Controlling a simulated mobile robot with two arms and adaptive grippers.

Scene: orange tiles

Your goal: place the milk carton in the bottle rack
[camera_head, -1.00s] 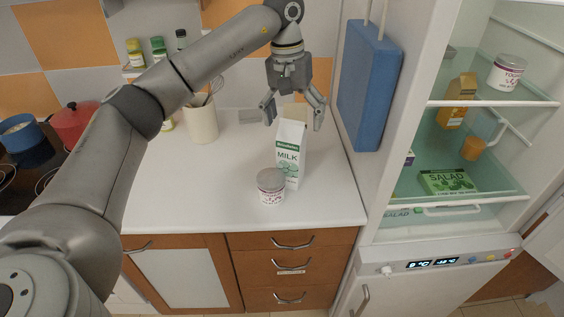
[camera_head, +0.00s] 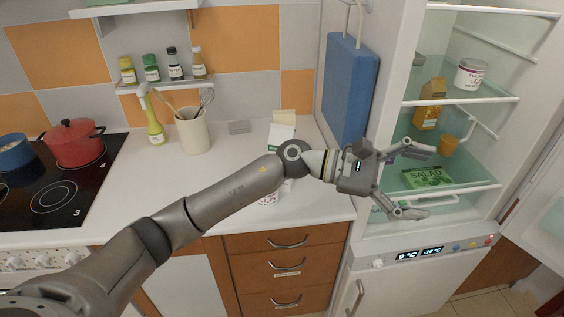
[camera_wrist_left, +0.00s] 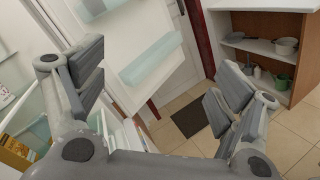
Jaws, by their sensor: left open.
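The milk carton (camera_head: 282,130) stands on the white counter; only its top shows above my left arm, which hides the rest. My left gripper (camera_head: 427,182) is open and empty, in front of the open fridge and to the right of the carton. Its two spread fingers also show in the left wrist view (camera_wrist_left: 160,82), with nothing between them. That view shows a translucent door bin (camera_wrist_left: 150,60) on the white fridge door; I cannot tell whether this is the bottle rack. My right gripper is in neither view.
A yogurt tub (camera_head: 267,199) on the counter is mostly hidden by my arm. The fridge holds another yogurt tub (camera_head: 469,74), an orange carton (camera_head: 428,112) and a green salad box (camera_head: 428,177). A blue board (camera_head: 347,90) hangs beside the fridge. A utensil pot (camera_head: 193,132) stands on the counter.

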